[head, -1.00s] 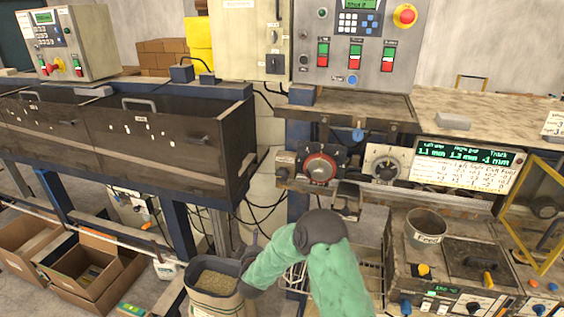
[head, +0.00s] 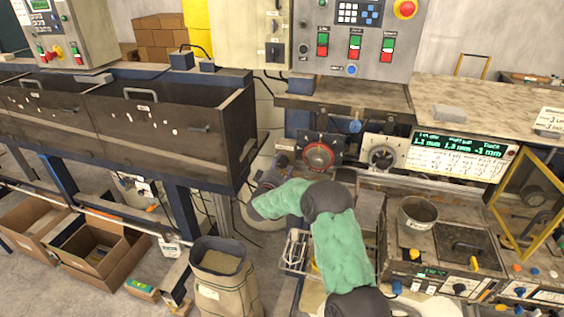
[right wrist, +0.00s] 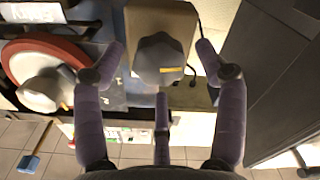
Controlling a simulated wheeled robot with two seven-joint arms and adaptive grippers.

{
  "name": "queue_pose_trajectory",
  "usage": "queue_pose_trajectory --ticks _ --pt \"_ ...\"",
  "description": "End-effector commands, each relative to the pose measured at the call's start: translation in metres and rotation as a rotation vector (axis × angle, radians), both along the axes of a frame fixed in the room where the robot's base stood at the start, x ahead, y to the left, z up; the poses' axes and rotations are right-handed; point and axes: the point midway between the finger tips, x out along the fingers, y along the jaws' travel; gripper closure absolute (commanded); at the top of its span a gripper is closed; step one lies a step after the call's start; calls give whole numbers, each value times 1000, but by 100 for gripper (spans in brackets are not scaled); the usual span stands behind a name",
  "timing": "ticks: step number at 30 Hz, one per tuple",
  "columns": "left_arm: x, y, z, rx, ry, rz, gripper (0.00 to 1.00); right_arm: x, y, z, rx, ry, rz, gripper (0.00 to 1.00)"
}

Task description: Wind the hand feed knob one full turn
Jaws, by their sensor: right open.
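A grey faceted knob (right wrist: 158,52) with a yellow mark, which looks like the hand feed knob, sits on a tan block in the right wrist view. My right gripper (head: 268,181) is open beside the left end of the machine front. In the right wrist view, its purple fingers stand on both sides of the knob, with a gap on each side, and a third finger points at it from below. In the head view the gripper and arm hide most of the knob's area. My left gripper is in neither current view.
A red-ringed dial (head: 318,157) is close beside the gripper; a second dial (head: 382,157) and a lit display (head: 459,157) are farther right. The dark trough (head: 165,130) lies left of the gripper. A sack (head: 221,285) stands on the floor below.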

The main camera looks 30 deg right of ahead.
Motion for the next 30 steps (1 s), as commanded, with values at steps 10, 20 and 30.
queue_pose_trajectory --ticks 10,20,30 --pt "0 0 1 0 0 0 28 19 -22 0 1 0 1 28" --pt "0 0 1 0 0 0 28 20 -23 0 2 0 2 45" --pt "0 0 1 0 0 0 28 20 -22 1 2 -4 2 85"
